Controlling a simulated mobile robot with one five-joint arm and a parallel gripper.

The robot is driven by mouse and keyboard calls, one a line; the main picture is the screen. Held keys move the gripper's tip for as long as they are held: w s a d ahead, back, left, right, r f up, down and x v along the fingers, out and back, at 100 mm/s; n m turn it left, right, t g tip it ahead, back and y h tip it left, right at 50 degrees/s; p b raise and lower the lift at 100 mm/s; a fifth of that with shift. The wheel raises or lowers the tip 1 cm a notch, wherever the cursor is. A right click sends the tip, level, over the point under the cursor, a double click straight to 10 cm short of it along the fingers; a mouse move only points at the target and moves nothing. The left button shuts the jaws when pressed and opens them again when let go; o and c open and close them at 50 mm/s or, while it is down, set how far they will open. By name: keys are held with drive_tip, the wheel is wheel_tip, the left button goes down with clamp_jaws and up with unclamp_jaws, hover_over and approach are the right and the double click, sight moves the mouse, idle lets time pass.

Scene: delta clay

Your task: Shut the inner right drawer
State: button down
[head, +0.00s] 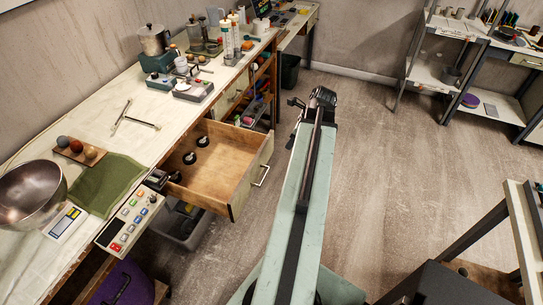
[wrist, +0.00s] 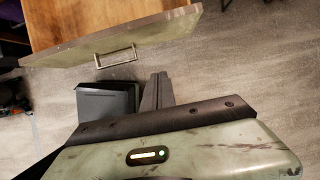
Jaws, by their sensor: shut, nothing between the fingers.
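The open wooden drawer (head: 222,172) sticks out of the long workbench at the left in the head view. Its greenish front (head: 250,178) carries a metal bar handle (head: 262,176). Two small dark round objects (head: 203,141) lie in the drawer. In the wrist view, the drawer front (wrist: 165,33) and handle (wrist: 115,56) show at the top. My gripper (head: 292,102) is at the far end of my raised arm, to the right of the drawer and apart from it. In the wrist view, its fingers (wrist: 157,78) are together and empty, below and right of the handle.
The bench top holds a metal bowl (head: 30,193), a green cloth (head: 108,184), a control panel (head: 130,220) and several bottles. A grey bin (head: 182,225) stands beneath the drawer. Shelving (head: 435,70) is at the back right. The floor (head: 395,150) right of my arm is clear.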

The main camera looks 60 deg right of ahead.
drive_tip(key=b, duration=1)
approach(266, 161)
wheel_tip(266, 161, down, 5)
drive_tip(key=s, duration=0.3)
drive_tip(key=w, duration=0.3)
drive_tip(key=w+r+p, duration=0.1)
drive_tip(key=shift+w+a, duration=0.15)
drive_tip(key=shift+a, duration=0.15)
drive_tip(key=shift+w+d, duration=0.1)
